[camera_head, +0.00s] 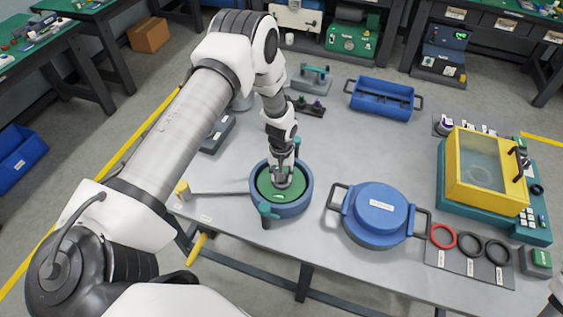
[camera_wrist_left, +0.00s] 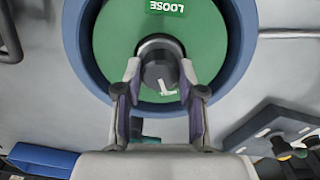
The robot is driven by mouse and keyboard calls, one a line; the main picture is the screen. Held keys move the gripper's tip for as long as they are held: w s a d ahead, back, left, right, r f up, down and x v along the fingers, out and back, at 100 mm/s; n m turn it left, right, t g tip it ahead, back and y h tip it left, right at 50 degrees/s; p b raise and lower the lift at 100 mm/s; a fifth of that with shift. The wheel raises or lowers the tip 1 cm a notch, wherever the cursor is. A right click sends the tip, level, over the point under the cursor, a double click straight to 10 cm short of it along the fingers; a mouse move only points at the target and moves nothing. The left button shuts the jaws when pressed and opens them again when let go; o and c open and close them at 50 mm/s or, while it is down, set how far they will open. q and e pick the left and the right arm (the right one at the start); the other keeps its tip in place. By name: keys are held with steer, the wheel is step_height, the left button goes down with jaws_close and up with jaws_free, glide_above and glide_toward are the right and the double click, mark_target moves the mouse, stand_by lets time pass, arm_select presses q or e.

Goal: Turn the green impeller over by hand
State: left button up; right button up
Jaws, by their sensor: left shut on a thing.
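The green impeller (camera_head: 267,188) lies inside a round blue housing (camera_head: 297,204) on the grey table. My left gripper (camera_head: 284,178) reaches down into the housing from above and is shut on the dark hub at the impeller's middle. In the left wrist view the fingers (camera_wrist_left: 158,92) close on both sides of the dark hub (camera_wrist_left: 160,68). A label reading "LOOSE" (camera_wrist_left: 167,7) shows on the green face, and a small white mark is near the hub. The gripper hides part of the impeller in the head view.
A blue round lid (camera_head: 378,212) with side handles sits right of the housing. Red and black rings (camera_head: 443,236) lie on a mat farther right. A yellow-framed box (camera_head: 487,172) stands at the right end. A blue tray (camera_head: 382,99) is at the back. A long bar (camera_head: 218,194) extends left.

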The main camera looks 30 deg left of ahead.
arm_select(q)
steer(key=o, duration=1.3)
steer(key=shift+o, duration=0.2)
steer(key=shift+r+p, duration=0.1)
steer(key=shift+p, duration=0.2)
step_height(320, 180, up, 6)
steer(key=p, duration=0.4)
steer(key=shift+f+p, duration=0.25)
steer(key=shift+p, duration=0.15)
steer(key=shift+r+b, duration=0.35)
steer(key=shift+r, duration=0.35)
steer(key=shift+f, duration=0.15)
